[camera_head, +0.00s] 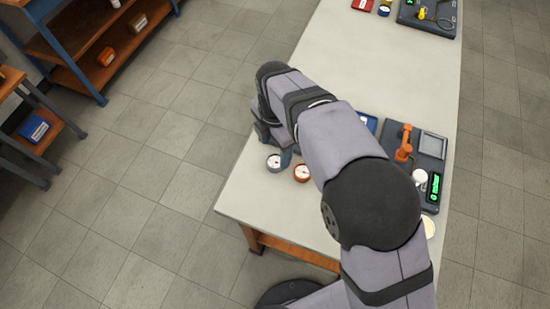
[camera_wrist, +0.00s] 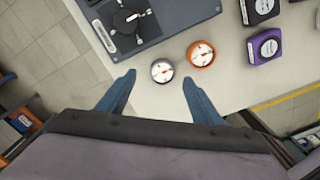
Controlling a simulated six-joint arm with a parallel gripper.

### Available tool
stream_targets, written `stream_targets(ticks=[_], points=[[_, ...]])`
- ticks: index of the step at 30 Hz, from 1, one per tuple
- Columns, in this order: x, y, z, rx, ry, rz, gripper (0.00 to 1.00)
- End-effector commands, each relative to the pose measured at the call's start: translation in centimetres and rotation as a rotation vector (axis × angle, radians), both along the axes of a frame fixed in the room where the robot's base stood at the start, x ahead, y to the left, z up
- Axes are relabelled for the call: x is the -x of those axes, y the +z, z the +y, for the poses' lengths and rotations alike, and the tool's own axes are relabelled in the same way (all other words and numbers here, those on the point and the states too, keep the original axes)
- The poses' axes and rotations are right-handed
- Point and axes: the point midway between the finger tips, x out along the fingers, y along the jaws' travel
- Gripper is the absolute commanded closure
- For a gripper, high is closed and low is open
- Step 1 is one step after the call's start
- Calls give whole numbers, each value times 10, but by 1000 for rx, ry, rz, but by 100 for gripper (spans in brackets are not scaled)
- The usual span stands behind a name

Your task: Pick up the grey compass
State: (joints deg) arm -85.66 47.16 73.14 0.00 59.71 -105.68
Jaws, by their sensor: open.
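The grey compass (camera_wrist: 162,70) is a small round dial with a white face and red needle, lying on the white table. It also shows in the head view (camera_head: 274,162) near the table's left edge. An orange compass (camera_wrist: 201,53) of the same kind lies just to its right, seen also in the head view (camera_head: 301,173). My gripper (camera_wrist: 157,82) is open and empty. In the wrist view its two blue fingers point toward the grey compass, which appears just beyond and between the tips. In the head view my arm mostly hides the gripper.
A dark testbench panel with a black knob (camera_wrist: 127,21) lies close to the left of the compasses in the wrist view. Purple and black boxes (camera_wrist: 266,46) stand to the right. In the head view, a device with an orange handle (camera_head: 404,146) sits beyond my arm.

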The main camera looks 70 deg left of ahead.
Motion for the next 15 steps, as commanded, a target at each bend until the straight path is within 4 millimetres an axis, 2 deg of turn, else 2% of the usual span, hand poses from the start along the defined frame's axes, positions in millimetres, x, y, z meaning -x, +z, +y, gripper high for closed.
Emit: stream_targets(ticks=[5, 15], points=[[0, -8, -2, 3, -1, 0, 40], [0, -47, -5, 2, -1, 0, 40]])
